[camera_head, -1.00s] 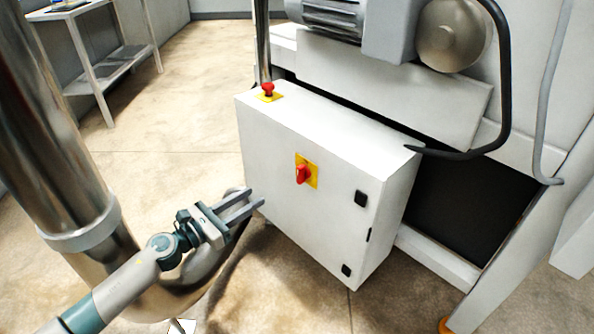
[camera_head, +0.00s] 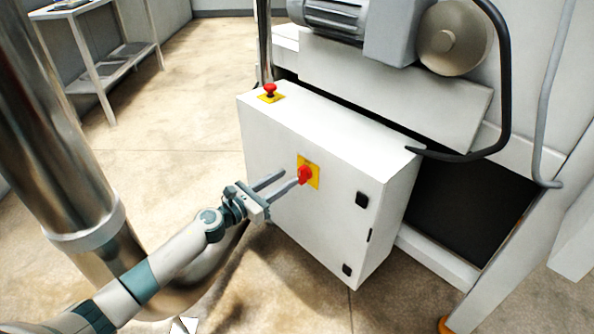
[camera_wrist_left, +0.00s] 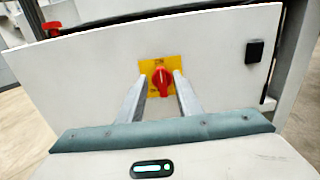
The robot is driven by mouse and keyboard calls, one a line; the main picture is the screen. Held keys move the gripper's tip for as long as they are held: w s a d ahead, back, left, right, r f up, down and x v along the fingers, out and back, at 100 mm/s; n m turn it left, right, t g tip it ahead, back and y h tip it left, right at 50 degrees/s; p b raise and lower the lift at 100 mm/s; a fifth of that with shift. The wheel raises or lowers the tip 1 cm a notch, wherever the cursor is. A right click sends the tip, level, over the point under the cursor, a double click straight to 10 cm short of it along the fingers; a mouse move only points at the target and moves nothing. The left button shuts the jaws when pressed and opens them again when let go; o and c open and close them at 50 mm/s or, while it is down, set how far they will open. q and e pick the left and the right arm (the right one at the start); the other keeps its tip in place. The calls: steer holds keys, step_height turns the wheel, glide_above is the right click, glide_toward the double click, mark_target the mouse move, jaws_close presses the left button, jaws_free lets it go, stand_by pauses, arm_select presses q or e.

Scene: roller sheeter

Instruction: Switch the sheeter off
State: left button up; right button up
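A red rotary switch (camera_head: 305,175) on a yellow plate (camera_head: 314,170) sits on the front of the white control box (camera_head: 330,215). In the left wrist view the red knob (camera_wrist_left: 161,82) stands upright between my fingertips, with the yellow plate (camera_wrist_left: 172,64) behind it. My left gripper (camera_head: 284,175) is open, its two fingers pointing at the box front on either side of the knob's line. I cannot tell whether a finger touches the knob. A red mushroom button (camera_head: 270,89) on a yellow base is on top of the box. My right gripper is out of view.
A large metal column (camera_head: 75,180) stands left of my left arm. The sheeter's motor (camera_head: 335,18) and a black cable (camera_head: 505,80) are above the box.

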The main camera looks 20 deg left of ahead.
mark_target(299, 170)
arm_select(q)
steer(key=x, duration=0.5)
steer(key=shift+w+d, duration=0.2)
steer(key=shift+w, duration=0.15)
steer(key=shift+s+f, duration=0.1)
jaws_close()
